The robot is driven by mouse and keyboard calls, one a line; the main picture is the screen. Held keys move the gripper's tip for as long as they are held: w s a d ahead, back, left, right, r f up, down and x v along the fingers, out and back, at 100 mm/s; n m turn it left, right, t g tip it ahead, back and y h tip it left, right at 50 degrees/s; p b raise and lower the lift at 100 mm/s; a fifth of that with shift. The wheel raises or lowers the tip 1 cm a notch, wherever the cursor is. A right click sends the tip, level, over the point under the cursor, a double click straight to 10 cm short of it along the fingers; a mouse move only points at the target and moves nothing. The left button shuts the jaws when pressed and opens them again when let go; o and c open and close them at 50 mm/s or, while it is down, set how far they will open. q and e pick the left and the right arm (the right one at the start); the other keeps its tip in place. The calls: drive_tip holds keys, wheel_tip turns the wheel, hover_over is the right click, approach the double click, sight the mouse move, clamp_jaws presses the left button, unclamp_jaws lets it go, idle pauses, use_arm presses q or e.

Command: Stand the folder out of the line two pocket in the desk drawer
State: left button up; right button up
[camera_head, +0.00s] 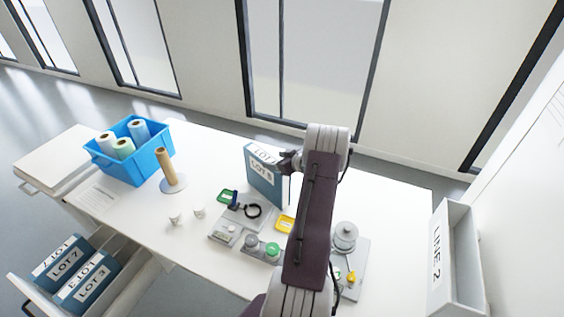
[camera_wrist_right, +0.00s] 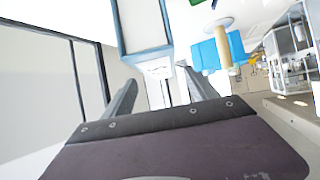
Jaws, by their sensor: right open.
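A blue and white folder (camera_head: 262,177), its label reading LOT with a digit I cannot read surely, stands upright on the white table. The line two pocket (camera_head: 464,262), a grey wall holder marked LINE 2, is at the right and looks empty. The open desk drawer (camera_head: 133,288) at the lower left holds several blue folders (camera_head: 62,262). My right gripper (camera_head: 287,160) is at the folder's upper right edge. My left gripper is out of view.
A blue crate (camera_head: 130,160) with rolls and a wooden post on a round base (camera_head: 168,172) stand on the table's left. Bare table shows at the right (camera_head: 400,207).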

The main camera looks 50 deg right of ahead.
drive_tip(key=v, duration=0.5)
drive_tip(key=shift+a, duration=0.1)
